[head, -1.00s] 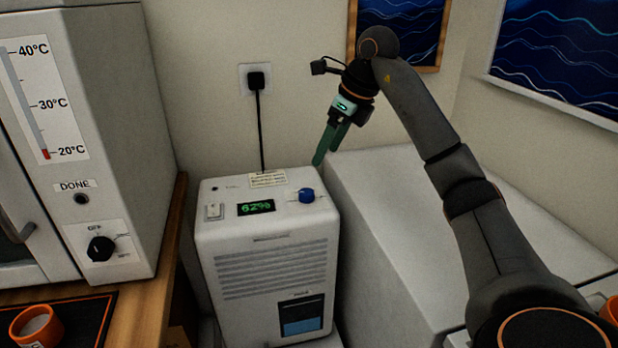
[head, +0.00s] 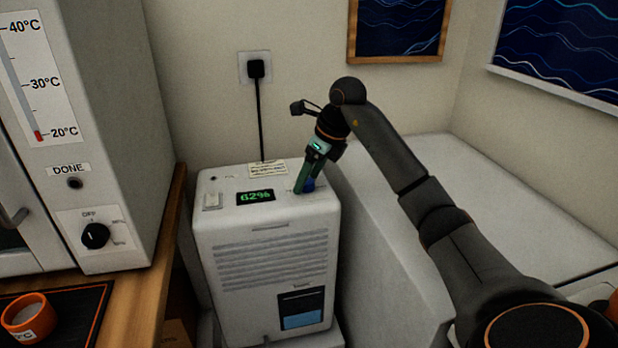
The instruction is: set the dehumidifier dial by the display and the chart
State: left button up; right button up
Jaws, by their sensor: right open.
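The white dehumidifier (head: 269,244) stands in the middle. Its green display (head: 256,197) reads 62%. A small printed chart (head: 268,169) lies at the back of its top; its text is too small to read. My right gripper (head: 305,188) is open and points down at the blue dial (head: 309,185). The fingers partly hide the dial, and I cannot tell whether they touch it. My left gripper is not in view.
A white switch (head: 212,201) is on the dehumidifier's top left. An oven (head: 115,140) and an orange cup (head: 29,318) on a dark mat stand on the wooden bench (head: 150,310) at left. A large white box (head: 410,185) is at right. A black plug (head: 256,68) is in the wall.

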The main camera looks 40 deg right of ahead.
jog(key=shift+c, duration=0.2)
grip_shut()
dwell(0.5)
